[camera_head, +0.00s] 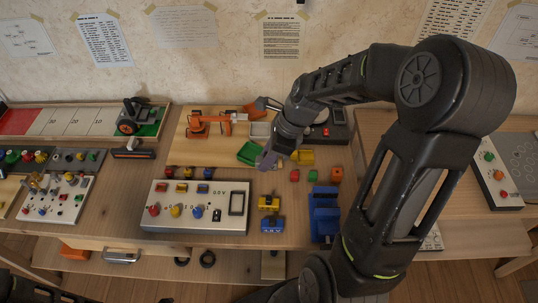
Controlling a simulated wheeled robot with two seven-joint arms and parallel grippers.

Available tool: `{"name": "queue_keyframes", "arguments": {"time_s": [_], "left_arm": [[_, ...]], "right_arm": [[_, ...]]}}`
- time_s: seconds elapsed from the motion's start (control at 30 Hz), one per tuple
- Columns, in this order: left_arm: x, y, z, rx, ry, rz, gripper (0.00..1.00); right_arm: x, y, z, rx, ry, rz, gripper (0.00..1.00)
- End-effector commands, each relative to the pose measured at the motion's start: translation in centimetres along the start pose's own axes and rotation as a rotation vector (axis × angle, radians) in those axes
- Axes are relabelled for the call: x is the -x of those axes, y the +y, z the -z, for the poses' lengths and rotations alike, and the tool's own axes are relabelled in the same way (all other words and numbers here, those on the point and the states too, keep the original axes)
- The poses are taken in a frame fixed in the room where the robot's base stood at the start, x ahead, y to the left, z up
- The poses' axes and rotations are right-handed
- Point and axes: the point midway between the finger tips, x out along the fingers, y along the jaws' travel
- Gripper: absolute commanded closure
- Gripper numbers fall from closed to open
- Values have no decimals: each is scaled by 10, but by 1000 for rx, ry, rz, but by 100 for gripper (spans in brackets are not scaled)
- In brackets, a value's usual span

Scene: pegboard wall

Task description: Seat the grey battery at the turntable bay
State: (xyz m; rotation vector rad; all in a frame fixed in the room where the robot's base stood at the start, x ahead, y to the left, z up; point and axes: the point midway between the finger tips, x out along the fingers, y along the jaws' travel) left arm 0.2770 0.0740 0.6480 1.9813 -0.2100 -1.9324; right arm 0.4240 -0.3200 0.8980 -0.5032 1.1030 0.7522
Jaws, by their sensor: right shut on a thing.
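My right gripper (267,160) reaches in from the right and points down over the wooden board, beside a small green tray (247,154). It is shut on a small grey thing, which I take to be the grey battery; the fingers and wrist hide most of it. I cannot make out the turntable bay for certain. A yellow block (269,203) and a blue block (272,225), both battery-like, stand on the bench below the gripper. My left gripper is not in view.
A white panel (173,221) with coloured knobs lies left of the blocks. An orange model arm (198,124) stands on the wooden board (185,152). A blue vise-like fixture (324,214) stands right. A black device (335,131) sits behind my wrist. Small coloured cubes (336,174) lie nearby.

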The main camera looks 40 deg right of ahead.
Motion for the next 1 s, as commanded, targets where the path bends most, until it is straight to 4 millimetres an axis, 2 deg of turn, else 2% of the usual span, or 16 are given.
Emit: {"name": "queue_keyframes", "arguments": {"time_s": [0.07,0.17,0.4,0.5,0.63,1.0], "left_arm": [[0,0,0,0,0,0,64],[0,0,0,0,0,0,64],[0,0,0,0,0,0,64],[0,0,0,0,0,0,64],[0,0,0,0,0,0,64],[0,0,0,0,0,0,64]], "right_arm": [[-3,0,-10,76,2,-29,100],[-11,3,-33,279,10,-108,100],[-32,24,-103,992,12,-400,100],[-35,32,-120,1191,5,-488,100],[-35,36,-127,1285,0,-532,100],[-35,36,-126,1283,-1,-530,100]]}}
